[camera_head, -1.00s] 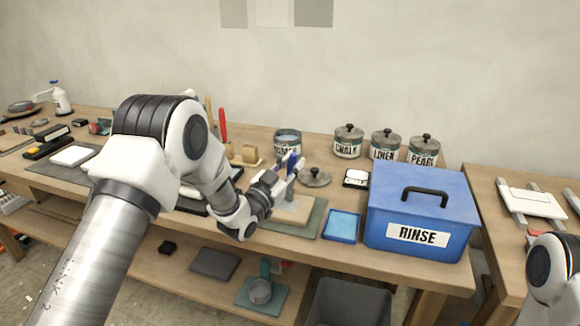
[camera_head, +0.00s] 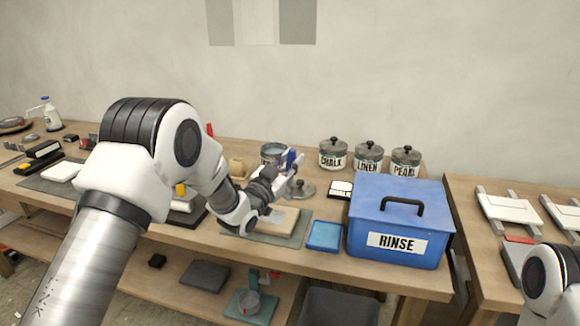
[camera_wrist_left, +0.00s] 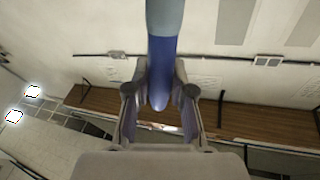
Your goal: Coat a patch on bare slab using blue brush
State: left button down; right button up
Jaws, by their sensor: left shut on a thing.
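My left gripper (camera_head: 281,181) is shut on the blue brush (camera_head: 291,158), whose blue handle stands up between the fingers. In the left wrist view the handle (camera_wrist_left: 161,75) sits between both fingers (camera_wrist_left: 160,95). The gripper hangs over the back right part of a pale slab (camera_head: 256,222) lying on a grey-green mat (camera_head: 285,239). A small grey patch (camera_head: 279,214) shows on the slab. The bristles are hard to make out, so I cannot tell whether they touch it. My right gripper is out of view; only part of that arm shows at the lower right.
A blue tray (camera_head: 324,236) lies right of the mat, beside the blue RINSE box (camera_head: 395,218). An open tin (camera_head: 273,151) stands behind the gripper, with a loose lid (camera_head: 303,189) nearby. Lidded CHALK (camera_head: 333,154), LINEN (camera_head: 368,157) and PEARL (camera_head: 404,160) tins stand at the back.

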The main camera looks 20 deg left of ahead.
pick_arm(q)
jog(key=shift+r, duration=0.6)
jog(key=shift+a+r+p, duration=0.1)
jog(key=shift+r+p, duration=0.35)
jog(key=shift+r, duration=0.25)
jog(key=shift+f, duration=0.1)
jog(key=shift+s, duration=0.1)
